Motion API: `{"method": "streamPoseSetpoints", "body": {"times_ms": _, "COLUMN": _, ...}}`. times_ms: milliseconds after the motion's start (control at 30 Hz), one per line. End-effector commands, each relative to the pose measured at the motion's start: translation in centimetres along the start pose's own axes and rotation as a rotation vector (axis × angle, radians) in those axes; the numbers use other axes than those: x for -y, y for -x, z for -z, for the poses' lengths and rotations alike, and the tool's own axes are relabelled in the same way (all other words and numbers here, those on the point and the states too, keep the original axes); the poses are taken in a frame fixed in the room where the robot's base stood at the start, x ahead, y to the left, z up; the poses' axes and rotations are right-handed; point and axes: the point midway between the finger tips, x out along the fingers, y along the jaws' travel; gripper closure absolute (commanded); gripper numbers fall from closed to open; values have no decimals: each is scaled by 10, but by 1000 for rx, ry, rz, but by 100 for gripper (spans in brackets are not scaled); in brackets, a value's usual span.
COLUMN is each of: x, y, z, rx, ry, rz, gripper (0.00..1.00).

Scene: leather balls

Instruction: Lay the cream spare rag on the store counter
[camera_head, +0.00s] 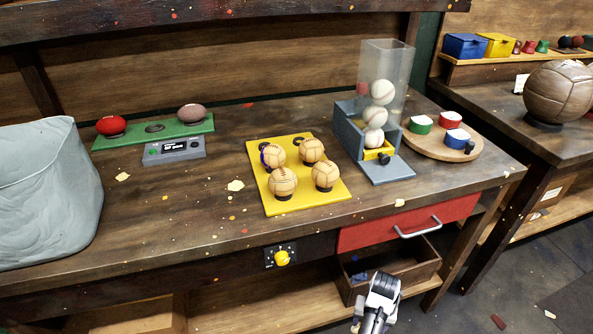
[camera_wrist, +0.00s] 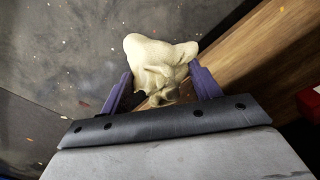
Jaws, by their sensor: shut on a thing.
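In the wrist view, the cream rag (camera_wrist: 158,62) is bunched up between the two purple fingers of my gripper (camera_wrist: 160,90). The fingers are shut on it and its crumpled top sticks out past them. In the head view, my gripper (camera_head: 372,322) is at the bottom edge, low in front of the workbench and below the red drawer. The rag cannot be made out clearly there. Which surface is the store counter is not marked; a second counter (camera_head: 505,130) stands at the right.
The workbench (camera_head: 190,205) holds a grey bag (camera_head: 45,190), a yellow tray (camera_head: 318,203) with several balls, a ball dispenser (camera_head: 385,120) and a round board (camera_head: 470,150). A red drawer (camera_head: 365,235) with a handle faces the front. A large brown ball (camera_head: 560,92) sits on the right counter.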

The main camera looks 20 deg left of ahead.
Motion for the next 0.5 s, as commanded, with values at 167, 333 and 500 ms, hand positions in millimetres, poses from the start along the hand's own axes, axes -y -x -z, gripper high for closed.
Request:
{"method": "streamPoseSetpoints", "body": {"times_ms": 167, "x": 0, "y": 45, "z": 0, "rx": 0, "ry": 0, "rz": 0, "gripper": 60}}
{"method": "streamPoseSetpoints", "body": {"times_ms": 333, "x": -6, "y": 61, "z": 8, "rx": -3, "ry": -2, "rz": 1, "gripper": 60}}
{"method": "streamPoseSetpoints", "body": {"times_ms": 500, "x": -23, "y": 78, "z": 28, "rx": -3, "ry": -6, "rz": 2, "gripper": 60}}
